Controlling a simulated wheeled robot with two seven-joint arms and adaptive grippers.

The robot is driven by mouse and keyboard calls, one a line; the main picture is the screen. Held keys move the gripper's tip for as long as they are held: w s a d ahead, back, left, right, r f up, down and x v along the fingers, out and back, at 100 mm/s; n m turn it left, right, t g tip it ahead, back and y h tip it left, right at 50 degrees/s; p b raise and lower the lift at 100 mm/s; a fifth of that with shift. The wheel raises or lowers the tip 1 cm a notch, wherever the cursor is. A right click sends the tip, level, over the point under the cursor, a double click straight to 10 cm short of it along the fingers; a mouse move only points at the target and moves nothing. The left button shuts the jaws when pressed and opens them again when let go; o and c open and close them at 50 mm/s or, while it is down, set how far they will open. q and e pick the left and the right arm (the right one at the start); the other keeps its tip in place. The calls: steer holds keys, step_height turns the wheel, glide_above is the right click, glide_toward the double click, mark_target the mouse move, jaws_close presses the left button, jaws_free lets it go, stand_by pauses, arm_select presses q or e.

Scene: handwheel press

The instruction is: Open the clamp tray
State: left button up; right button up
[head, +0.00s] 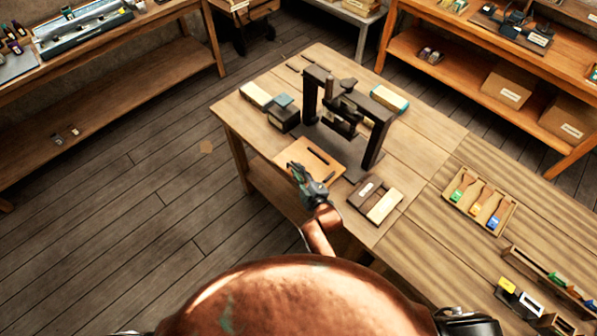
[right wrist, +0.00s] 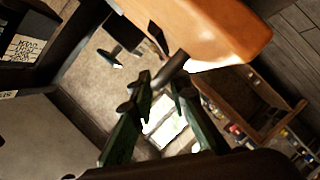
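A handwheel press (head: 345,110) with a dark frame stands on the wooden workbench. The clamp tray (head: 325,157), a light wooden board with a dark bar on top, lies at the press's near left foot. In the right wrist view its orange-brown wooden edge (right wrist: 215,30) fills the top, with a dark round handle (right wrist: 173,68) sticking out. My right gripper (head: 294,168) is at the tray's near left edge. In the wrist view its green fingers (right wrist: 162,82) stand apart on either side of the handle's end; contact is unclear. My left gripper is out of view.
Dark and light blocks (head: 283,117) stand left of the press. A small tray with light and dark strips (head: 375,199) lies right of my gripper. A wooden holder with coloured-handled tools (head: 480,200) is farther right.

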steer(key=shift+s+d, duration=0.1)
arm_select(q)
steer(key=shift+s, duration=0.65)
arm_select(e)
steer(key=v, duration=1.1)
steer(key=shift+s, duration=0.35)
steer(key=shift+d, duration=0.1)
